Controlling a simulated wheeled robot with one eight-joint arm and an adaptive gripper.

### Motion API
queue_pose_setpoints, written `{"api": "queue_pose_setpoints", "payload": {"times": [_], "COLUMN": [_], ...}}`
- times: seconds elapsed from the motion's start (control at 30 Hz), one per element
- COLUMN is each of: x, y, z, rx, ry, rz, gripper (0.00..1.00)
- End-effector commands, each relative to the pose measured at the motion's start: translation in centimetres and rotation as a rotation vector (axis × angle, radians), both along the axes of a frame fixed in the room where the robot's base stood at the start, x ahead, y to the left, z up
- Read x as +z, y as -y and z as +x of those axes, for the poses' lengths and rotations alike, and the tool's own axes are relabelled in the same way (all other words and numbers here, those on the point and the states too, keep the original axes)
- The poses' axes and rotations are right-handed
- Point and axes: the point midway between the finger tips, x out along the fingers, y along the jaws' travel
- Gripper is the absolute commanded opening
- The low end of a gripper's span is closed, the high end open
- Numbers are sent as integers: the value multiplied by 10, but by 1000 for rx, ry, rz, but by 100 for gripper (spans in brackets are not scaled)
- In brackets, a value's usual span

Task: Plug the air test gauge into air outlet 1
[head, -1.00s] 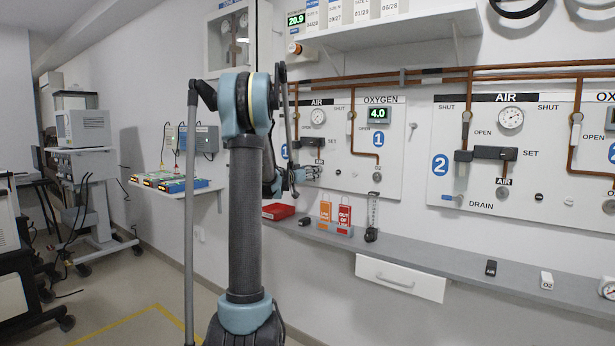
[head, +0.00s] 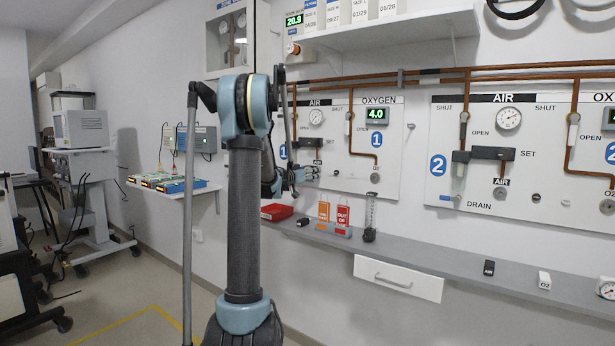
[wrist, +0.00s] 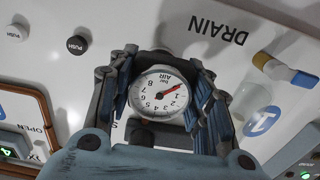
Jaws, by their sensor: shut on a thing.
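My gripper (wrist: 160,105) is shut on the air test gauge (wrist: 155,97), a round white dial marked bar and AIR, seen upside down in the wrist view. Its red needle points to the low end of the scale. In the head view, my gripper (head: 307,173) is at the lower part of the AIR side of panel 1 (head: 340,180), below its SET regulator (head: 308,142). Air outlet 1 is hidden behind my gripper and the gauge. I cannot tell whether the gauge touches it or is seated in it.
In the wrist view, a white push button (wrist: 17,33) and a black one (wrist: 77,40) lie left, and the drain valve (wrist: 290,70) right. In the head view, the grey ledge (head: 430,250) below carries tags and a red box (head: 277,212). Panel 2 (head: 520,150) is right.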

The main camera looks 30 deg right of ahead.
Motion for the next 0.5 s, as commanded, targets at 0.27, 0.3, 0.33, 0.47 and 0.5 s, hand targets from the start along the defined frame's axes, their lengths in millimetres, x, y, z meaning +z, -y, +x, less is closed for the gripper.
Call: {"api": "queue_pose_setpoints", "payload": {"times": [0.27, 0.3, 0.33, 0.47, 0.5], "x": [0, 0, 0, 0, 0], "y": [1, 1, 1, 1, 1], "z": [0, 0, 0, 0, 0], "rx": [0, 0, 0, 0, 0], "ry": [0, 0, 0, 0, 0], "rz": [0, 0, 0, 0, 0], "gripper": [7, 7, 7, 59, 68]}}
